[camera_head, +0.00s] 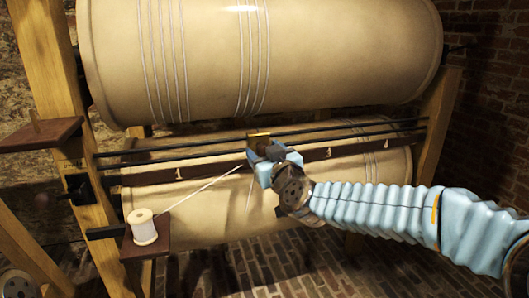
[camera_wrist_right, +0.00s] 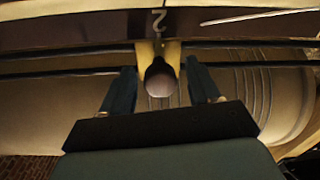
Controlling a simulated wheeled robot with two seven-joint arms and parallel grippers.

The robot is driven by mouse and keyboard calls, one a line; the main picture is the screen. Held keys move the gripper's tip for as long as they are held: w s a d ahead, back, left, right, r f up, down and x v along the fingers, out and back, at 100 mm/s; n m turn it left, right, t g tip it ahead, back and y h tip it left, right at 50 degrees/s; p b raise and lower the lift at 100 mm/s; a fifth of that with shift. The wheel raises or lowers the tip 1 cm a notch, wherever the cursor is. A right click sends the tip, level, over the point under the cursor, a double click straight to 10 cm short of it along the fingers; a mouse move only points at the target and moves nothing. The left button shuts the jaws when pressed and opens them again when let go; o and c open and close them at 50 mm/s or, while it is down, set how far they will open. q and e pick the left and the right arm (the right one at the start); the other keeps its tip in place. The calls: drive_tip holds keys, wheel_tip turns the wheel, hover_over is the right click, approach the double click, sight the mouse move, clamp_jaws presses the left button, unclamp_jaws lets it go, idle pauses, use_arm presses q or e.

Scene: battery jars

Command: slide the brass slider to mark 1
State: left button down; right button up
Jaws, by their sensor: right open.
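The brass slider (camera_head: 259,139) sits on two dark horizontal rods between the two big cream jars. In the right wrist view the brass slider (camera_wrist_right: 145,52) carries a rounded knob (camera_wrist_right: 160,78) facing the camera. My right gripper (camera_head: 264,167) is at the slider and partly hides it. In the wrist view its two fingers (camera_wrist_right: 160,92) stand open on either side of the knob, with gaps showing. A pale mark like a numeral 2 (camera_wrist_right: 158,21) is on the brown bar beside the slider. My left gripper is not in view.
The brown bar (camera_head: 215,168) runs along below the rods, with small pale marks. A white thread spool (camera_head: 143,227) stands on a small wooden shelf at the lower left; its thread runs up toward the slider. Wooden posts (camera_head: 52,65) flank the jars.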

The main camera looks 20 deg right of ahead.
drive_tip(key=shift+w, duration=0.25)
clamp_jaws()
drive_tip(key=shift+a, duration=0.1)
